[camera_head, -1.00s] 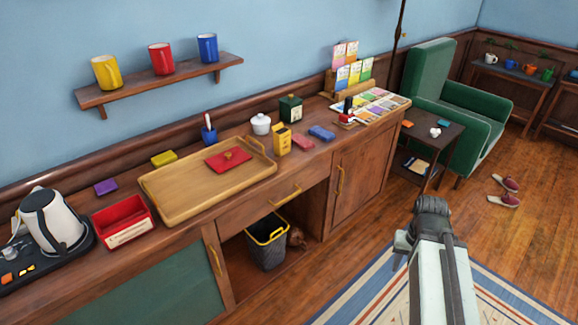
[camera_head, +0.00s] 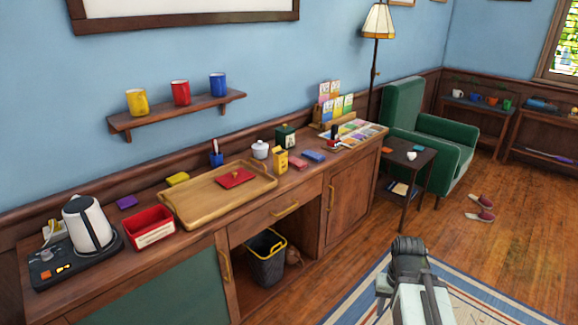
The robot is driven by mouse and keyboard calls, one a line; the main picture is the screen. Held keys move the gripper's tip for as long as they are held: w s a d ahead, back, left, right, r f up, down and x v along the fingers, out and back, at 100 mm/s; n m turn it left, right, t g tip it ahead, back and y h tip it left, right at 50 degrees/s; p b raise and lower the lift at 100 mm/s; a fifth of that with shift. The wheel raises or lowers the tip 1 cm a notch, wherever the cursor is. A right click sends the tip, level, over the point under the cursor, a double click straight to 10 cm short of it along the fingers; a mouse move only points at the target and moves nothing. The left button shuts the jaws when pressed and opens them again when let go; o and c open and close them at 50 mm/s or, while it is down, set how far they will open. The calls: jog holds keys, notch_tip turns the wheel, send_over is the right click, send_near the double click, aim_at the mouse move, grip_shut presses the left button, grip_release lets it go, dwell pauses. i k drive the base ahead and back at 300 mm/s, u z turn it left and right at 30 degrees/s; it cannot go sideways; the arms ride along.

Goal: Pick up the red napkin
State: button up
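The red napkin (camera_head: 235,178) lies flat on the wooden tray (camera_head: 191,215), which rests on the sideboard. A small yellowish thing sits on the napkin's middle; it is too small to name. My arm (camera_head: 411,283) shows at the lower right, over the floor and rug, well to the right of the napkin and apart from it. My gripper's fingers are not clearly visible, so I cannot see whether it holds anything.
On the sideboard, a red bin (camera_head: 149,230) and kettle (camera_head: 88,222) stand left of the tray. A yellow box (camera_head: 281,161), white jar (camera_head: 260,150) and green canister (camera_head: 285,137) stand right of it. A wastebasket (camera_head: 266,262) sits below.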

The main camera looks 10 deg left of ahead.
aim_at(298, 164)
jog(key=u, duration=1.3)
jog(key=i, duration=0.75)
jog(key=u, duration=0.05)
